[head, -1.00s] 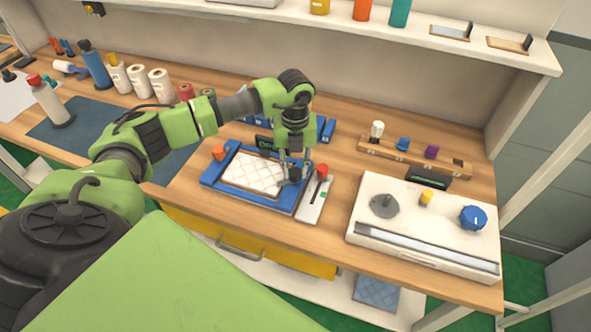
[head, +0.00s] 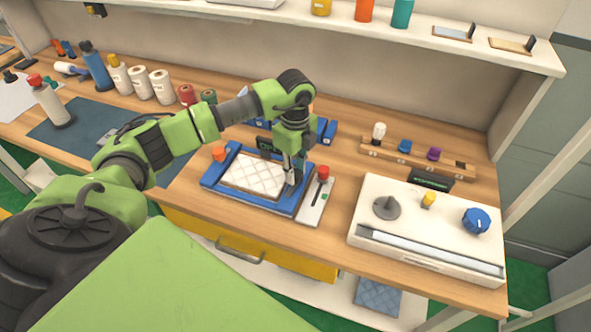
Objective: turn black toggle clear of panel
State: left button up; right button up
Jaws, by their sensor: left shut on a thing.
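A white quilted panel (head: 254,176) lies in a blue frame (head: 236,202) on the wooden bench. My left gripper (head: 291,178) points down at the panel's right edge and is shut on the black toggle. The toggle is mostly hidden by the fingers, so I cannot tell which way it points or whether it overlaps the panel. My right gripper is not in view.
An orange knob (head: 219,153) is at the frame's left corner. A grey plate with a red-knobbed lever (head: 323,173) stands close to the right of my gripper. A white box with a blue dial (head: 476,220) is further right. Bottles and rolls line the back left.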

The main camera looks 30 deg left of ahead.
pick_arm(q)
jog(key=shift+n, duration=0.6)
jog(key=shift+r, duration=0.1)
jog(key=o, duration=1.1)
notch_tip(320, 180, up, 12)
